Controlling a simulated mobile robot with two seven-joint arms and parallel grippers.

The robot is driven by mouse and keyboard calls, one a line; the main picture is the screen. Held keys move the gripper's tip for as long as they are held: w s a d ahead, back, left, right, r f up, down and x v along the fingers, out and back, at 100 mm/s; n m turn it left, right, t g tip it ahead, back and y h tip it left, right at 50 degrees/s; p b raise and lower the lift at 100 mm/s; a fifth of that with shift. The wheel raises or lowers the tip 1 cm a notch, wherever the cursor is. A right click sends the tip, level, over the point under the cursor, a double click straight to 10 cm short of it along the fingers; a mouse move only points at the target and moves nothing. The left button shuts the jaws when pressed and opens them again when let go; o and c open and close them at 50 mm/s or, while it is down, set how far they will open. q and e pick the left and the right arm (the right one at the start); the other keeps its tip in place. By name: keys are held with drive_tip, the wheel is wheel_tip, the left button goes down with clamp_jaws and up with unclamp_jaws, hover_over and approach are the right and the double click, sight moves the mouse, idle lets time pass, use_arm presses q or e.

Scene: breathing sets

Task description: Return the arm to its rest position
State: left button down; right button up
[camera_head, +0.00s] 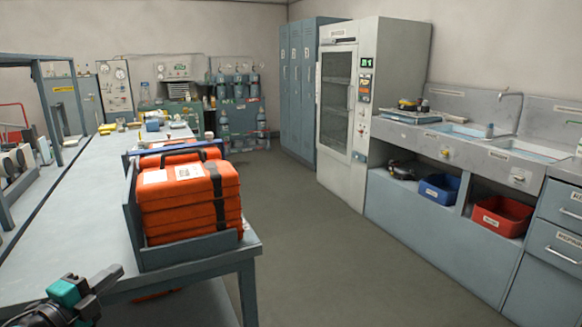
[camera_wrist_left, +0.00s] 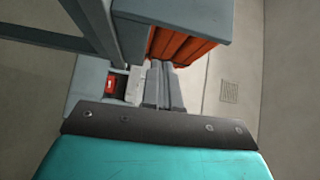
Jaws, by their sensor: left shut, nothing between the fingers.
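My left gripper (camera_head: 108,280) is at the bottom left of the head view, near the front end of the workbench (camera_head: 75,238). Its two dark fingers lie together, shut and empty. In the left wrist view the closed fingers (camera_wrist_left: 164,88) point away from the camera beyond a teal housing. The gripper is apart from the stack of orange cases (camera_head: 190,205), which stands in a grey rack on the bench. My right gripper is in neither view.
A grey rack (camera_head: 190,252) holds the orange cases near the bench's front corner. Sinks (camera_head: 470,131), a blue bin (camera_head: 438,188) and a red bin (camera_head: 500,215) line the right wall. A tall white cabinet (camera_head: 385,100) stands at the back. The floor aisle (camera_head: 310,240) is clear.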

use_arm(q)
drive_tip(key=s+d+f+n+g+y, duration=0.1)
drive_tip(key=s+d+f+n+g, duration=0.2)
drive_tip(key=s+d+f+n, duration=0.6)
drive_tip(key=s+d+f+n+g+y+p, duration=0.1)
drive_tip(key=s+d+f+n+g+y, duration=0.1)
drive_tip(key=s+d+f+n, duration=0.7)
drive_tip(key=s+f+g, duration=0.1)
drive_tip(key=s, duration=0.5)
drive_tip(key=shift+s+d+f+y, duration=0.15)
drive_tip(key=shift+d+f+y, duration=0.15)
